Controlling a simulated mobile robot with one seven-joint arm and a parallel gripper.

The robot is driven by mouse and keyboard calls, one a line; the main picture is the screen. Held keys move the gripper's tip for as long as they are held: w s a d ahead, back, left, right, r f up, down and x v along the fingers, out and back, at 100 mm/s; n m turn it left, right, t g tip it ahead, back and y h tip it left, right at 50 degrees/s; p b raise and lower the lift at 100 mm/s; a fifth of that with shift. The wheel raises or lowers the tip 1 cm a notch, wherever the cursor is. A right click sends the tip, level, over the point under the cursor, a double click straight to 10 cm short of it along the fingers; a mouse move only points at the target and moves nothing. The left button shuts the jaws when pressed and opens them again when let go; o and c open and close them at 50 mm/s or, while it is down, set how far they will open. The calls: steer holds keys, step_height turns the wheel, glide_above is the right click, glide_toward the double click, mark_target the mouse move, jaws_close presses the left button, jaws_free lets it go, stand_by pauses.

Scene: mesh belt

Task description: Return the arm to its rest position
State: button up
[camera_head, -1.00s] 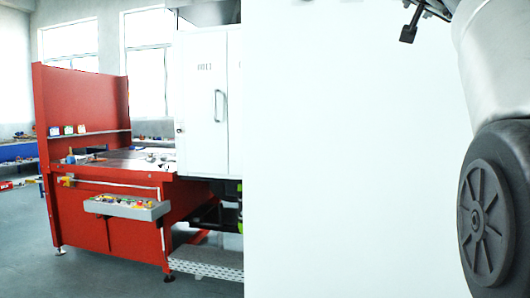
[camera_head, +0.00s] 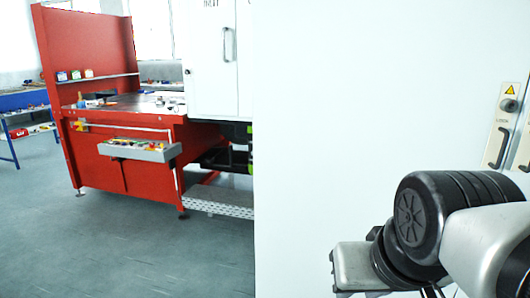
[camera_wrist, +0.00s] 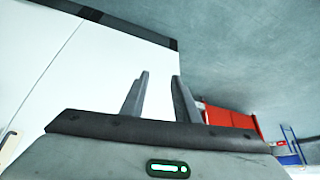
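My gripper (camera_wrist: 160,76) shows in the wrist view with its two grey fingers apart and nothing between them. Behind the fingers are a large white panel and grey floor. In the head view my arm is bent at the lower right, with a black round joint and silver links. The fingers cannot be made out there.
A large white panel (camera_head: 330,130) fills the middle and right, close to my arm. Grey floor (camera_head: 100,250) is open at the lower left.

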step_height(320, 180, up, 25)
steer(key=s+p, duration=0.1)
steer(key=p, duration=2.5)
steer(key=shift+s+a+p, duration=0.15)
steer(key=shift+p, duration=0.15)
